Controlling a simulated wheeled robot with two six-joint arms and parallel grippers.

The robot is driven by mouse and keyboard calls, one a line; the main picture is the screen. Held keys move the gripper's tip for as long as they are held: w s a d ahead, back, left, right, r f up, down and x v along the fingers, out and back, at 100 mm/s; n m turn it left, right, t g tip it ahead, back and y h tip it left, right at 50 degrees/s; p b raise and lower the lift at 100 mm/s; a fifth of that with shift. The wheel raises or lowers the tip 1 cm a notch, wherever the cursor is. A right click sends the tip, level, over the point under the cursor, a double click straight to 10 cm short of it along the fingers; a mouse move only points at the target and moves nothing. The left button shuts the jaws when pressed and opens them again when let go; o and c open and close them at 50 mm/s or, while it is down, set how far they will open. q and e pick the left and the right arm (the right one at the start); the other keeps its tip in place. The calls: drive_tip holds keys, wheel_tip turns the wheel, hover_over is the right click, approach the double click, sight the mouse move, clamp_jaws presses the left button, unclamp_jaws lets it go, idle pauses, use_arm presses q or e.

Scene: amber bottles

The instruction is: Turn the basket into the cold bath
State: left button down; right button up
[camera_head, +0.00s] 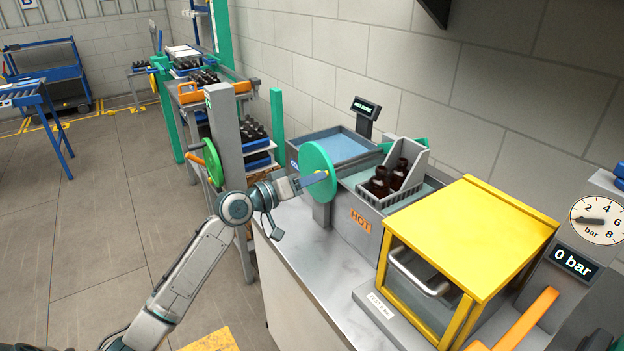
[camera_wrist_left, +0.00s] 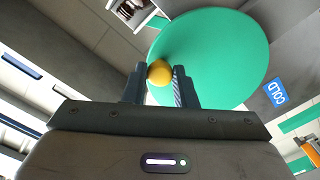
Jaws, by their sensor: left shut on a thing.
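A grey basket (camera_head: 393,200) with brown bottles (camera_head: 380,181) sits over the hot bath (camera_head: 352,226), marked HOT. The cold bath (camera_head: 341,146), with light blue water, lies behind it to the left; its COLD label (camera_wrist_left: 275,92) shows in the left wrist view. A green disc (camera_head: 319,170) stands upright at the front between the baths; it fills much of the left wrist view (camera_wrist_left: 225,60). My left gripper (camera_head: 314,180) is shut on the yellow knob (camera_wrist_left: 159,73) on the disc's face. My right gripper is not in view.
A yellow-topped cabinet (camera_head: 470,235) with a handle stands right of the hot bath, beside a pressure gauge (camera_head: 597,220) reading 0 bar. A small display (camera_head: 366,108) stands behind the baths. Racks of bottles (camera_head: 252,133) stand to the left. The front counter (camera_head: 305,255) is clear.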

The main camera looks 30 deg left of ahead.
sight(315, 152)
use_arm(q)
drive_tip(key=shift+w+a+r+n+p, duration=0.15)
drive_tip(key=shift+a+r+n+p, duration=0.1)
drive_tip(key=shift+r+n+p, duration=0.4)
drive_tip(key=shift+w+a+r+n+p, duration=0.1)
drive_tip(key=shift+a+r+n+p, duration=0.2)
drive_tip(key=shift+n, duration=0.55)
drive_tip(key=shift+w+a+r+n+p, duration=0.25)
drive_tip(key=shift+n+p, duration=0.25)
drive_tip(key=shift+n, duration=0.2)
drive_tip(key=shift+w+a+r+n+p, duration=0.1)
drive_tip(key=shift+a+r+n+p, duration=0.15)
drive_tip(key=shift+n+p, duration=0.35)
drive_tip(key=shift+w+a+r+n+p, duration=0.2)
drive_tip(key=shift+a+n+p, duration=0.2)
drive_tip(key=shift+n, duration=0.5)
drive_tip(key=shift+w+a+r+n+p, duration=0.2)
drive_tip(key=shift+a+n+p, duration=0.15)
drive_tip(key=shift+n, duration=0.55)
drive_tip(key=shift+w+a+n+p, duration=0.35)
drive_tip(key=shift+a+n+p, duration=0.15)
drive_tip(key=shift+n, duration=0.6)
drive_tip(key=c, duration=1.2)
unclamp_jaws()
drive_tip(key=shift+a+f, duration=0.1)
drive_tip(key=shift+o, duration=0.2)
